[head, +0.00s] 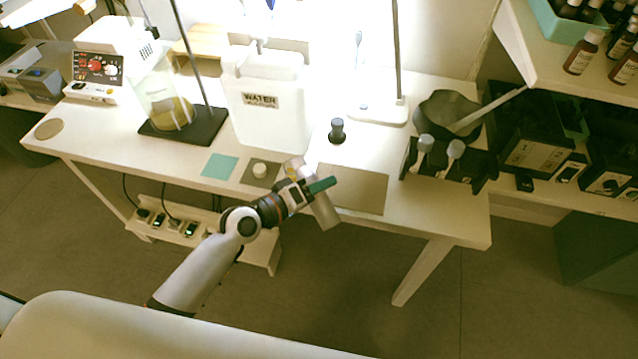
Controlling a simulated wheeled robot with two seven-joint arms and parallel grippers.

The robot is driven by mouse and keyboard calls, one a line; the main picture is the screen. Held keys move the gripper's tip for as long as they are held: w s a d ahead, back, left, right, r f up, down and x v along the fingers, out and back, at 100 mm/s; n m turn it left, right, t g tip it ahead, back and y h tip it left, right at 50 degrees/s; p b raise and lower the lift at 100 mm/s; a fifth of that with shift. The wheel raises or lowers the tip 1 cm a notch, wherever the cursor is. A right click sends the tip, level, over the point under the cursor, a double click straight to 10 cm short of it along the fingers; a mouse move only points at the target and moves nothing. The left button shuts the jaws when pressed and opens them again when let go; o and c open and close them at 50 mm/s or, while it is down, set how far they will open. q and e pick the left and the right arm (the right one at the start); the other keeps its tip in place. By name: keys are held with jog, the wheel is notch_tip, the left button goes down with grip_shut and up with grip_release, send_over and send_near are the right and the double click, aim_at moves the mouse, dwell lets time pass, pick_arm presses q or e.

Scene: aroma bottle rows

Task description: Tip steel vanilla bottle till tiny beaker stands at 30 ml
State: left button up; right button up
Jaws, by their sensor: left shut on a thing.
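My left gripper (312,189) is over the front part of the white table and is shut on a grey metal bottle, the steel vanilla bottle (326,213). The bottle is tilted, and its lower part shows below the green finger. Its label and mouth cannot be made out. A small clear glassy thing (293,166), perhaps the tiny beaker, shows just behind the gripper, partly hidden by it. Its level and marks cannot be read. My right gripper is not in view.
A small pale round thing (259,170) sits on a dark square mat, with a teal mat (220,166) to its left. The water jug (268,110), a dark-topped bottle (337,131) and a stand base (184,125) are behind. A beige mat (352,190) lies bare to the right.

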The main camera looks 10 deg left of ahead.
pick_arm(q)
jog(key=shift+d+n+p, duration=0.1)
jog(key=shift+n+p, duration=0.2)
jog(key=shift+n, duration=0.2)
jog(key=shift+r+n+g+h+p, duration=0.3)
jog(key=shift+r+n+g+p, duration=0.1)
jog(key=shift+n+p, duration=0.2)
jog(key=shift+f, duration=0.15)
dwell(0.3)
jog(key=shift+w+r+p, duration=0.1)
jog(key=shift+r+p, duration=0.25)
jog(key=shift+r, duration=0.05)
dwell(3.1)
jog(key=shift+f+b, duration=0.45)
jog(key=shift+b, duration=0.05)
jog(key=shift+f+m+t+b, duration=0.3)
jog(key=shift+m+b, duration=0.15)
jog(key=shift+m, duration=0.45)
jog(key=shift+r, duration=0.1)
